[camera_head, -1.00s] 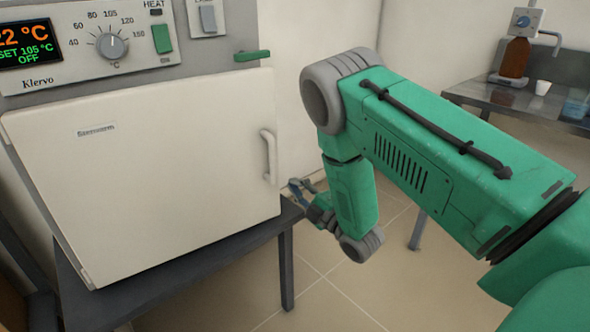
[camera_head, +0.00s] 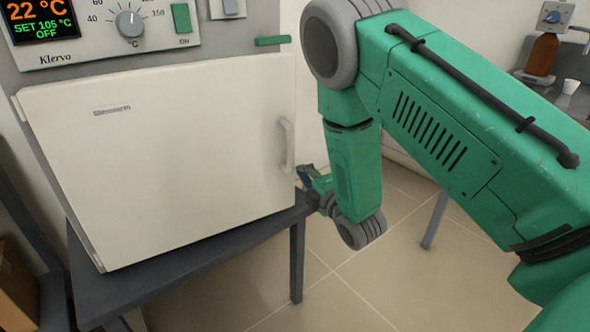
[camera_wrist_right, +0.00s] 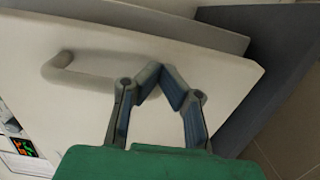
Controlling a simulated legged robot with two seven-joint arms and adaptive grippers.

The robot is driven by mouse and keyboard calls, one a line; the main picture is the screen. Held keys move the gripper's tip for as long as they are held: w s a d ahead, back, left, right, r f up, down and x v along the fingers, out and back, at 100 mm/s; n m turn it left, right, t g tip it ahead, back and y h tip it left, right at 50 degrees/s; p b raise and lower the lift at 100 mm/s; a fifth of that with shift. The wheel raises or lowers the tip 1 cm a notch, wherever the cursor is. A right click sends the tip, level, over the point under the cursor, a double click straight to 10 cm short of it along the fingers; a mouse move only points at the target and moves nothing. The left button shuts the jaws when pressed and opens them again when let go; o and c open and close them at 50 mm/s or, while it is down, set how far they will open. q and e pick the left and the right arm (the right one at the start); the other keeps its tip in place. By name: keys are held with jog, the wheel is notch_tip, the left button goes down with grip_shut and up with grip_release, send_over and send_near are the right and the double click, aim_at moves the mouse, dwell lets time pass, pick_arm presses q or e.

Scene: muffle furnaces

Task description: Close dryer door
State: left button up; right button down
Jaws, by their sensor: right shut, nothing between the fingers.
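The dryer's white door (camera_head: 190,150) fills the left half of the head view, with an upright handle (camera_head: 287,145) near its right edge. The door appears to stand out from the grey dryer body, but how wide the gap is cannot be told. My right gripper (camera_head: 303,175) is beside the door's lower right edge, small and partly hidden. In the right wrist view my right gripper (camera_wrist_right: 168,76) is shut and empty, fingertips together in front of the door (camera_wrist_right: 150,52), apart from the handle (camera_wrist_right: 82,76). My left gripper is out of view.
A control panel (camera_head: 95,28) with dial and display is above the door. A green latch piece (camera_head: 273,41) sits at its upper right. The dryer stands on a dark table (camera_head: 190,250). A steel bench with a brown bottle (camera_head: 542,55) is at the far right.

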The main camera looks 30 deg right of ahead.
jog(key=w+d+n+y+b, duration=0.1)
jog(key=w+y, duration=0.2)
jog(key=w, duration=0.9)
jog(key=shift+d+n+b, duration=0.3)
jog(key=shift+n+b, duration=0.1)
